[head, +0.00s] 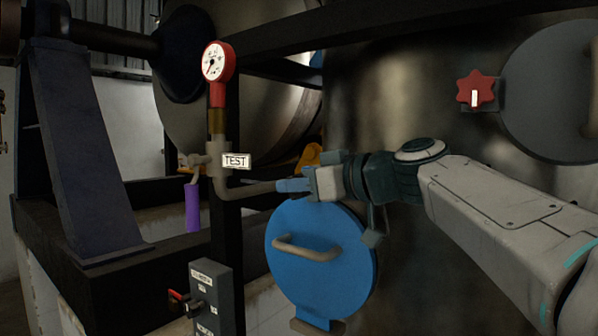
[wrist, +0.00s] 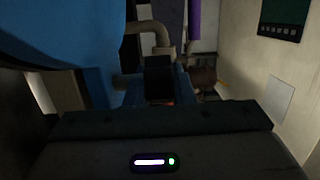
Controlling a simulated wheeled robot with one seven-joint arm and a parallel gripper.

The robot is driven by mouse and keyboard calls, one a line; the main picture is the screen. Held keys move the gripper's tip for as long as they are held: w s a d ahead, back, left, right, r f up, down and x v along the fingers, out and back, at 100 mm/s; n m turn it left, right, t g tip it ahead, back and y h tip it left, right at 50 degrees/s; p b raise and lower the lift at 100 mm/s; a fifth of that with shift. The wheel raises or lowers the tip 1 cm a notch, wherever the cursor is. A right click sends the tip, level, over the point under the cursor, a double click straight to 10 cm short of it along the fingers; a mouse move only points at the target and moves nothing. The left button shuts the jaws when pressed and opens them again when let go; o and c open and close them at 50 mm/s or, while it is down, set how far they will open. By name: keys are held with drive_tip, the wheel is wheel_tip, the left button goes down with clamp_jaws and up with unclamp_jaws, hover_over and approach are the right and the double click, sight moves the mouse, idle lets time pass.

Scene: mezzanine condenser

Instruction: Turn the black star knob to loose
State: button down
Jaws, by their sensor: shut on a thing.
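My gripper (head: 282,187) reaches left in front of the large metal vessel, at the right end of a bent pipe (head: 247,190) and just above a blue round hatch (head: 318,272). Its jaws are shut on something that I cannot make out. In the wrist view a dark block (wrist: 158,76) lies ahead of the hand; I cannot tell whether it is a finger or the held thing. No black star knob shows clearly in either view. A red star knob (head: 476,90) with a white mark sits beside the grey round hatch at the upper right, away from my gripper.
A red gauge (head: 217,62) stands above the pipe, with a TEST label (head: 236,160) and a purple lever handle (head: 192,208). A switch box (head: 212,300) with a red lever is below. The blue hatch's bar handle (head: 308,248) protrudes close under my gripper.

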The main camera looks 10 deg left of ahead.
drive_tip(key=h+p, duration=0.1)
drive_tip(key=p, duration=0.2)
drive_tip(key=r+g+h+p, duration=0.1)
drive_tip(key=h+p, duration=0.1)
drive_tip(key=p, duration=0.1)
drive_tip(key=shift+a+g, duration=0.15)
drive_tip(key=shift+g, duration=0.15)
drive_tip(key=g+h+p, duration=0.1)
drive_tip(key=h+p, duration=0.2)
drive_tip(key=p, duration=0.2)
drive_tip(key=shift+f+h+p, duration=0.15)
drive_tip(key=shift+h+p, duration=0.15)
drive_tip(key=shift+p, duration=0.05)
drive_tip(key=shift+a+f+g+h+p, duration=0.1)
drive_tip(key=shift+f+g+h+p, duration=0.2)
drive_tip(key=shift+g+h+p, duration=0.65)
drive_tip(key=shift+f+g+h, duration=0.2)
drive_tip(key=shift+g+h, duration=0.15)
drive_tip(key=shift+h, duration=1.7)
drive_tip(key=c, duration=1.2)
unclamp_jaws()
drive_tip(key=shift+c, duration=0.2)
